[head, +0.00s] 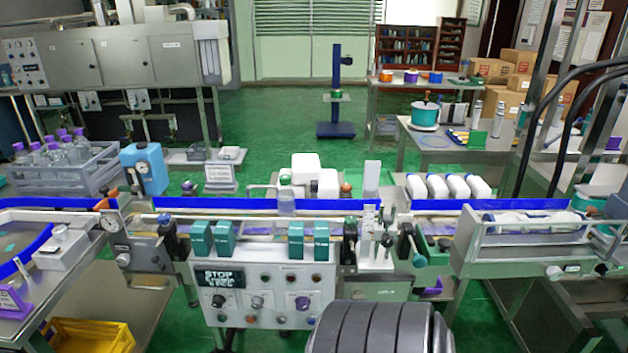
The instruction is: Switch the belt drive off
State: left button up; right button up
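The conveyor with blue side rails (240,204) runs across the middle of the head view. A clear cup-like container (287,202) stands at its rail. Neither of my grippers is in view.
Teal blocks (201,238) stand above the panel. Black-handled levers (170,240) and a metal fixture (376,245) flank it. A dark ribbed shape (380,328) fills the bottom centre and covers the panel's lower right. A yellow crate (92,336) sits at lower left.

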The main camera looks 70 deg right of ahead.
aim_at(302, 304)
jog(key=z, duration=1.9)
